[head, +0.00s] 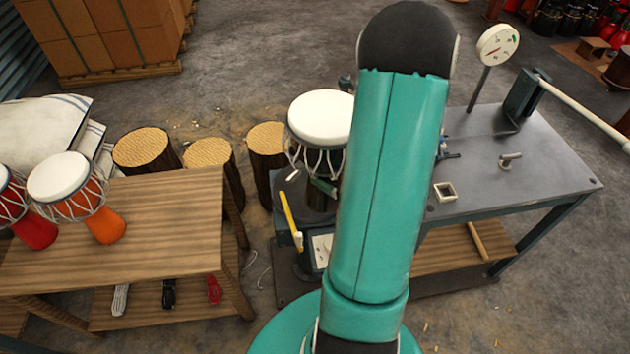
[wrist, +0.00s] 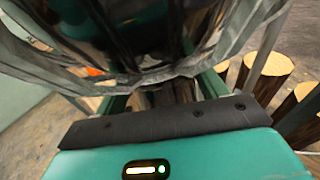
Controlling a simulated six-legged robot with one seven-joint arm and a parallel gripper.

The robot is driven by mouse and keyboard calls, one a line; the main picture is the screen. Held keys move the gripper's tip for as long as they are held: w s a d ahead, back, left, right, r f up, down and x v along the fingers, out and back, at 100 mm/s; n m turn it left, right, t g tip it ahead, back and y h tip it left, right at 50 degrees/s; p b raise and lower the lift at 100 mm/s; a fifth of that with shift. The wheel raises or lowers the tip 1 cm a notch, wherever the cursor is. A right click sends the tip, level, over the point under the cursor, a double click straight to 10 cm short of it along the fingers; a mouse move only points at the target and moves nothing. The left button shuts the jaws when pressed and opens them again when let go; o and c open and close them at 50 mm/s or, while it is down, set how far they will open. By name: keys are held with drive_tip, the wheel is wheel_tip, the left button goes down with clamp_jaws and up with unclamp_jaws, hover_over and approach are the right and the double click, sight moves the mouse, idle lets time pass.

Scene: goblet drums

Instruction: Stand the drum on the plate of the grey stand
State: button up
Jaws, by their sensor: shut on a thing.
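The drum (head: 321,119) has a white head, pale cords and a dark, shiny body. It is upright at the left end of the grey metal bench, partly hidden by my arm. My gripper (head: 322,187) is shut on the drum's lower body; only a green bit of it shows in the head view. In the wrist view the drum's dark bowl and cords (wrist: 140,45) fill the top, above my gripper (wrist: 165,95). A dark grey plate (head: 288,188), seemingly the stand's, shows just under and left of the drum. I cannot tell whether the foot touches it.
The grey bench (head: 545,165) carries a dial gauge (head: 497,45), a small square frame (head: 445,192) and a clamp with a pale bar. Log stools (head: 208,152) and a wooden table (head: 150,220) with orange and red drums are left.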

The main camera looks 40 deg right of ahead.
drive_tip(key=w+d+f, duration=0.5)
drive_tip(key=w+f, duration=0.7)
drive_tip(key=shift+d+f, duration=0.2)
drive_tip(key=shift+f, duration=0.05)
drive_tip(key=shift+w, duration=0.1)
drive_tip(key=o, duration=1.8)
drive_tip(key=shift+f, duration=0.2)
drive_tip(key=shift+r, duration=0.1)
drive_tip(key=s+r, duration=0.1)
drive_tip(key=s, duration=1.1)
drive_tip(key=shift+d+r, duration=0.4)
drive_tip(key=shift+d, duration=0.05)
